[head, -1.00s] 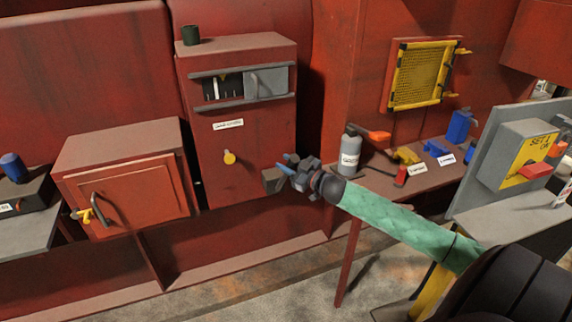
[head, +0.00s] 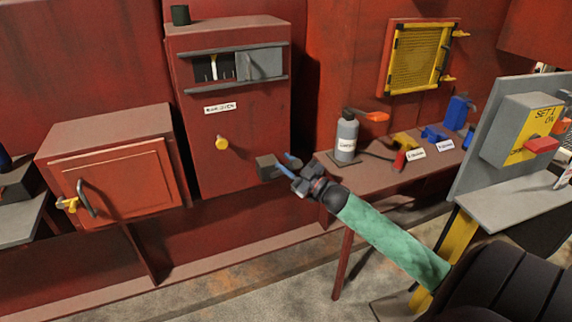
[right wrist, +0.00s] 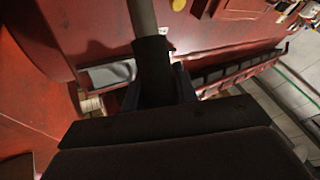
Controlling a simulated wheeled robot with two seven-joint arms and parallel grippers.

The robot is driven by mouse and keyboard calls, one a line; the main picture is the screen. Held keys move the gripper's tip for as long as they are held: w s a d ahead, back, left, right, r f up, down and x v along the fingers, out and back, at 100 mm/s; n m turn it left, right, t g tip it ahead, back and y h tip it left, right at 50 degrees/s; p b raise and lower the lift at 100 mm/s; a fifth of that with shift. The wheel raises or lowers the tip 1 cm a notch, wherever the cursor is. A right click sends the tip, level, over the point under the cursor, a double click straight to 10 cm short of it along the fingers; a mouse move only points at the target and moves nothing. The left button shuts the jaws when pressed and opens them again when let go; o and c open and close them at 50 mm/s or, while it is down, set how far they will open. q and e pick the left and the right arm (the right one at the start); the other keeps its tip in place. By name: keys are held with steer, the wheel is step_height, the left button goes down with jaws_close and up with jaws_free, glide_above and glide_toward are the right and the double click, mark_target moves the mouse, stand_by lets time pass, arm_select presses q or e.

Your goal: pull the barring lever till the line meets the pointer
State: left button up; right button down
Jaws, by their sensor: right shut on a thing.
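A red cabinet (head: 240,140) has a window (head: 204,69) with a pale yellow pointer at its top and white marks on a dark face. A broad pale line stands at or very close under the pointer; it is too small to tell if they meet exactly. My right gripper (head: 291,165), with blue fingers, is at the cabinet's lower right, beside a dark grey block (head: 267,167). In the right wrist view it is shut on the dark grip of the barring lever (right wrist: 143,16), whose grey bar runs up and away. In the head view the lever is mostly hidden. My left gripper is out of view.
A yellow knob (head: 222,143) sits on the cabinet front. A grey bottle (head: 346,138) and labelled tools stand on the red bench (head: 345,175) at right. A grey panel with a yellow sign (head: 517,130) is far right. A red box (head: 118,185) with a handle is left.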

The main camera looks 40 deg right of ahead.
steer(key=c, duration=1.1)
jaws_free()
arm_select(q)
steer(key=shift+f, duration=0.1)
arm_select(e)
steer(key=shift+s, duration=0.1)
steer(key=shift+s+d+f, duration=0.2)
steer(key=shift+s+f, duration=0.15)
steer(key=shift+s, duration=0.15)
arm_select(q)
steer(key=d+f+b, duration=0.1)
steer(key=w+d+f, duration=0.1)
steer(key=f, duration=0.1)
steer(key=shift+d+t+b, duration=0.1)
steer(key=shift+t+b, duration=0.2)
steer(key=shift+b, duration=0.1)
arm_select(e)
steer(key=v, duration=0.6)
steer(key=shift+s, duration=0.2)
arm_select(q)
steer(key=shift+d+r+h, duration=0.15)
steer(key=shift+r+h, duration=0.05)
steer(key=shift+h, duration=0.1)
arm_select(e)
steer(key=shift+r, duration=0.1)
